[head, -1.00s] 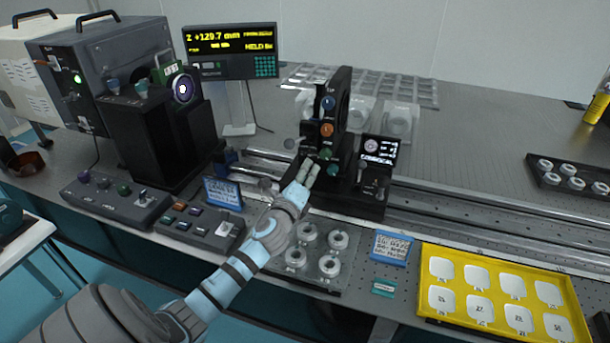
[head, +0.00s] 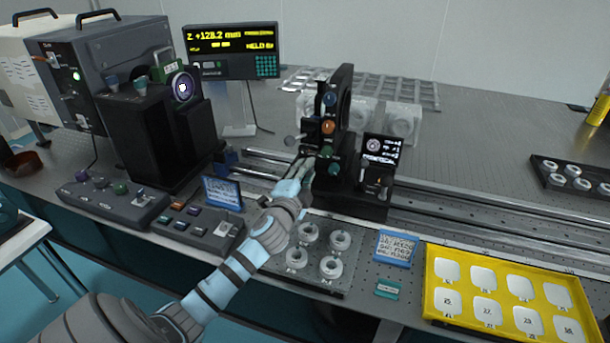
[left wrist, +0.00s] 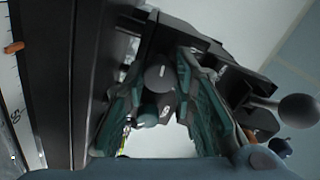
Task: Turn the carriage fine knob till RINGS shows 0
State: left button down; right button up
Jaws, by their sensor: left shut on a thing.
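The black carriage (head: 352,197) stands on the rail, with blue, orange and green knobs on its upright. My left gripper (head: 306,166) is at its left front side, beside the green knob (head: 333,168). In the left wrist view a dark grey round knob (left wrist: 159,78) sits between the fingers of my left gripper (left wrist: 158,100), which is shut on it. In the head view the fingers hide this knob; I take it as the carriage fine knob. A small screen (head: 381,150) on the carriage shows a ring picture; its text is too small to read. My right gripper is not in view.
A readout (head: 232,52) at the back shows Z +128.2 mm. A black lamp housing (head: 160,135) and a control box (head: 200,229) stand left. A clear plate with white rings (head: 318,277) and a yellow tray (head: 437,303) lie in front. The rails (head: 470,204) run right.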

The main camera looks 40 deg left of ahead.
pick_arm(q)
jog(key=shift+r+n+b, duration=0.15)
jog(key=shift+n+b, duration=3.45)
jog(key=shift+n, duration=9)
